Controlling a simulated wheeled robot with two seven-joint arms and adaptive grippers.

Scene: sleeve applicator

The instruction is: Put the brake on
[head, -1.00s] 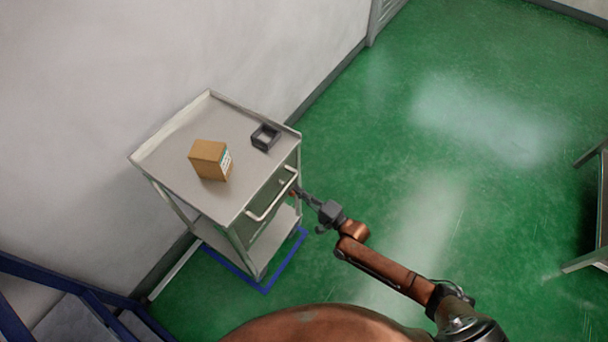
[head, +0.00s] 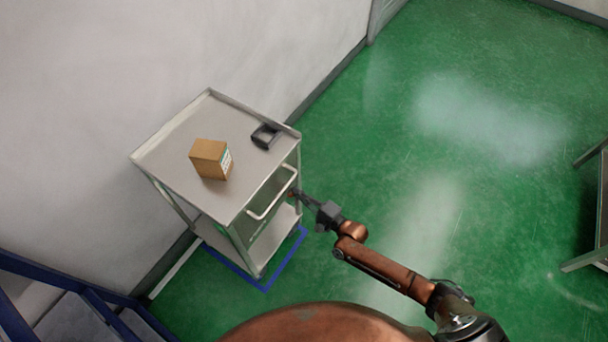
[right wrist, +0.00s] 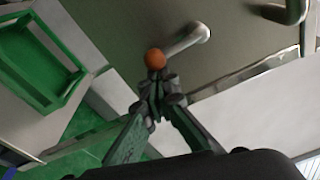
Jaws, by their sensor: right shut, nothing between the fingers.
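A grey metal cart (head: 184,158) stands by the wall. A lever with an orange knob (right wrist: 155,59) on a pale rod (right wrist: 186,40) sticks out from the cart's end panel in the right wrist view; it looks like the brake. My right gripper (right wrist: 158,88) is shut with nothing between its fingers. Its fingertips are right at the knob, seemingly touching or nearly touching it. In the head view the right gripper (head: 300,193) is beside the cart's handle end, below the push handle (head: 272,194). The knob is hard to make out there. My left gripper is out of view.
A cardboard box (head: 207,160) and a small dark tray (head: 265,136) are on the cart's top. A blue floor outline (head: 284,266) runs around the cart's foot. Blue railing (head: 60,278) stands at lower left, a table (head: 597,205) at far right. Green floor between is clear.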

